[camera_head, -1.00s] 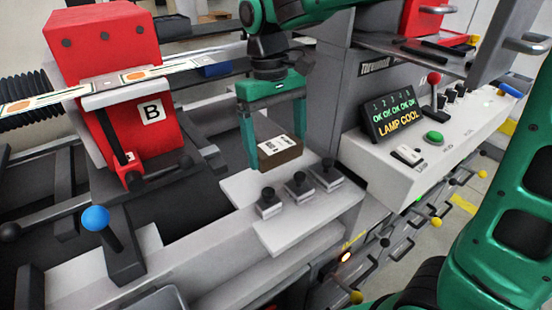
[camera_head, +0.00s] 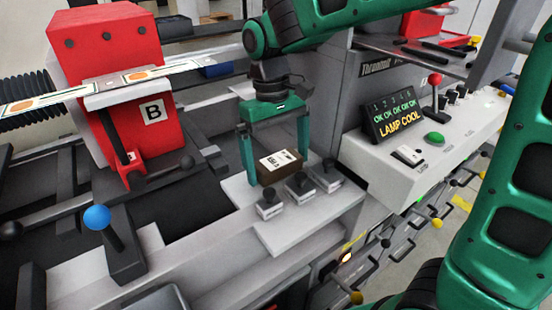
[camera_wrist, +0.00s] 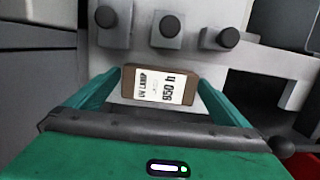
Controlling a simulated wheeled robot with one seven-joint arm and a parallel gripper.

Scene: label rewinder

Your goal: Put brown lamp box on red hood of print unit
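The brown lamp box (camera_head: 268,176) has a white label on top and is between the two green fingers of my gripper (camera_head: 277,165). A red hood (camera_head: 107,45) tops the red unit marked B at the left. A printed label strip crosses that unit.
Several black knobs (camera_head: 299,180) stand just in front of the box. A blue-knobbed lever (camera_head: 97,217) is at the front left. A white console (camera_head: 425,150) with a "LAMP COOL" display (camera_head: 395,115) and a red-topped lever stands at the right. A dark recess lies between the red unit and the plate.

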